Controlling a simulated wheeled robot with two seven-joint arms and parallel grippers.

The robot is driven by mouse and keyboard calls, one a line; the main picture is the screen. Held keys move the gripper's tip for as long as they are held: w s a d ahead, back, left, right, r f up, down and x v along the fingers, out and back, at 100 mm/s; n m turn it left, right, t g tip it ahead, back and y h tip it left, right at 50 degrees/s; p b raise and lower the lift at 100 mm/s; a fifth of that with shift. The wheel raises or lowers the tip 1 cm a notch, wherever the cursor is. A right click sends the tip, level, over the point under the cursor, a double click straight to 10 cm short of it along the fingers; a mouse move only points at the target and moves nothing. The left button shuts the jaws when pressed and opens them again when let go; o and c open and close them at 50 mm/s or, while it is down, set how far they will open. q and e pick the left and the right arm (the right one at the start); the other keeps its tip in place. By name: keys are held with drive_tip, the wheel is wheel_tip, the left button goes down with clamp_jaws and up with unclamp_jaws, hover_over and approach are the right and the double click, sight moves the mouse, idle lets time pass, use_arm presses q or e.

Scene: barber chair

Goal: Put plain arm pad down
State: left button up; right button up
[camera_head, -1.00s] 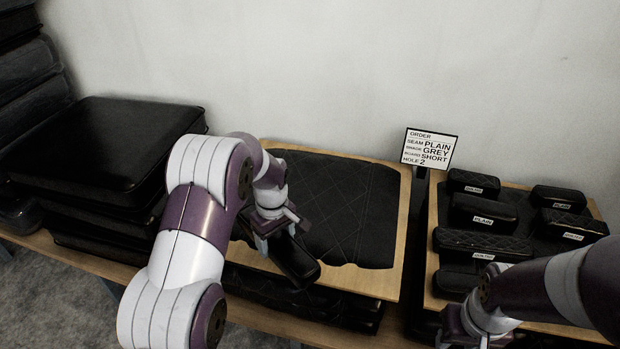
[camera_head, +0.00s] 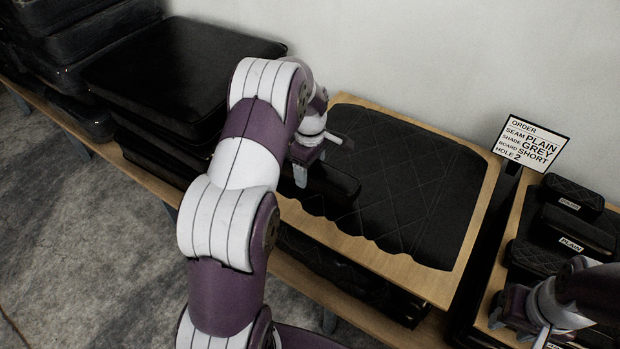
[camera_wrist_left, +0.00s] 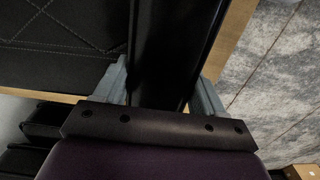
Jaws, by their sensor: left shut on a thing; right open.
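My left gripper (camera_head: 312,166) is shut on a plain black arm pad (camera_head: 334,184). The pad is over the left part of the quilted black cushion sheet (camera_head: 415,185) on a wooden board (camera_head: 462,262). In the left wrist view the pad (camera_wrist_left: 170,45) runs lengthwise between the two fingers, with stitched black material to its left. I cannot tell whether the pad touches the sheet below. My right gripper (camera_head: 540,335) is at the lower right by the pad tray, open; its fingertips are partly cut off by the picture's edge.
Several labelled arm pads (camera_head: 571,231) lie on a second wooden board (camera_head: 508,240) at the right. An order sign (camera_head: 532,144) stands behind, reading plain, grey, short, hole 2. Stacked black cushions (camera_head: 185,75) stand at the left. A wall is behind.

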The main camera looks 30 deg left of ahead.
use_arm(q)
drive_tip(key=shift+s+a+f, duration=0.15)
drive_tip(key=shift+a+f, duration=0.05)
drive_tip(key=shift+f, duration=1.95)
drive_tip(key=o, duration=1.4)
drive_tip(key=shift+f, duration=0.1)
drive_tip(key=shift+m, duration=0.3)
drive_tip(key=r, duration=1.2)
drive_tip(key=shift+s+d+r, duration=0.15)
drive_tip(key=shift+d+r, duration=0.05)
drive_tip(key=shift+d, duration=0.15)
drive_tip(key=s+d+m, duration=0.6)
drive_tip(key=s+m, duration=0.2)
drive_tip(key=s, duration=0.1)
drive_tip(key=s+d+m+t, duration=0.1)
drive_tip(key=s+d+m, duration=0.5)
drive_tip(key=s+m, duration=0.2)
drive_tip(key=s, duration=0.2)
drive_tip(key=shift+s+r+m, duration=0.3)
drive_tip(key=shift+m, duration=0.1)
